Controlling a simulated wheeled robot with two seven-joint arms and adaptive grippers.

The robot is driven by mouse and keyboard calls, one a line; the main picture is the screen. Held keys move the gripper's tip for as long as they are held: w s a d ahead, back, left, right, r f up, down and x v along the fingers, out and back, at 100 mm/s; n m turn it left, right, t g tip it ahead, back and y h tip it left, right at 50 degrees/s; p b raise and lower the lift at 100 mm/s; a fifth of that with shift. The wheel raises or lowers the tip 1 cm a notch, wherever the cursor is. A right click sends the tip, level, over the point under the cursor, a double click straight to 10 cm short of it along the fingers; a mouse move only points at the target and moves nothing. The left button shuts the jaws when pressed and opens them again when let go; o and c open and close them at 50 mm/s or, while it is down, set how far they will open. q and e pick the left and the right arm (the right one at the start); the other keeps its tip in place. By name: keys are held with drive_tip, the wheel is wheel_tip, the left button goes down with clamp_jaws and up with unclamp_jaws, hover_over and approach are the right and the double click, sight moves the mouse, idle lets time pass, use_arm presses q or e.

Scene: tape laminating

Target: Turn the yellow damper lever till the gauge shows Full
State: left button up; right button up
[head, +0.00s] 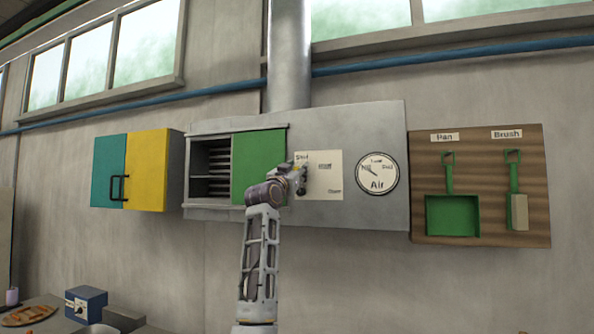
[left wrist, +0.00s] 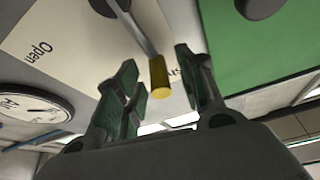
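The damper lever (left wrist: 159,76) shows in the left wrist view as a grey bar with a yellow end. My left gripper (head: 301,175) is at the upper left of the pale plate (head: 325,183), by its "Shut" label. In the left wrist view the gripper (left wrist: 157,85) is open, with green-padded fingers on either side of the yellow end and visible gaps. The gripper hides the lever's yellow end in the head view. The round air gauge (head: 377,174) is right of the plate; its needle points up-left, near "Nil". My right gripper is not in view.
A green sliding door (head: 258,165) and an open slatted compartment (head: 211,170) are left of the plate. A teal-and-yellow cabinet (head: 146,168) hangs farther left. A board (head: 480,235) with a green pan and brush hangs at right. A bench with food and a blue box (head: 86,303) is at lower left.

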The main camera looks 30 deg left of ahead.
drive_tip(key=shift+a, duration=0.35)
use_arm(q)
drive_tip(key=shift+c, duration=0.6)
drive_tip(key=c, duration=0.7)
clamp_jaws()
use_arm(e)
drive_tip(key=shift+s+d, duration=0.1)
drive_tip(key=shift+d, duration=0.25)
